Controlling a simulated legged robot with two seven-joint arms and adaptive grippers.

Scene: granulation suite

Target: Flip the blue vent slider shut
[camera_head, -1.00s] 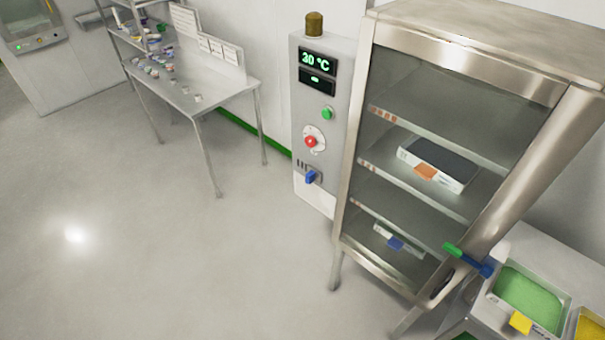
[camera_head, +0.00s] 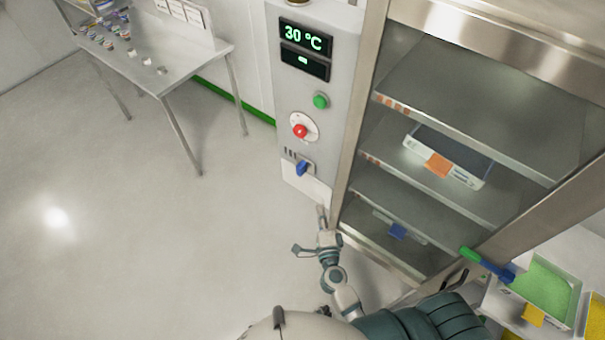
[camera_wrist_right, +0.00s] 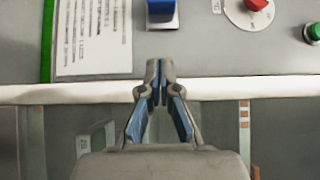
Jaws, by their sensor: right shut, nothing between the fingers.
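The blue vent slider (camera_head: 302,168) sits low on the grey control panel (camera_head: 318,130), below the red knob, in the head view. In the right wrist view the blue slider (camera_wrist_right: 161,10) shows at the top edge, partly cut off. My right gripper (camera_head: 321,208) is below the slider and apart from it, near the panel's lower edge. In the right wrist view the right gripper (camera_wrist_right: 158,68) is shut and empty, its tips pointing toward the slider. My left gripper is not in view.
A red knob (camera_head: 300,131) and a green button (camera_head: 321,101) are above the slider. A glass-fronted steel cabinet (camera_head: 349,150) stands close on the right. A steel table (camera_head: 172,82) is at the left. The floor between is clear.

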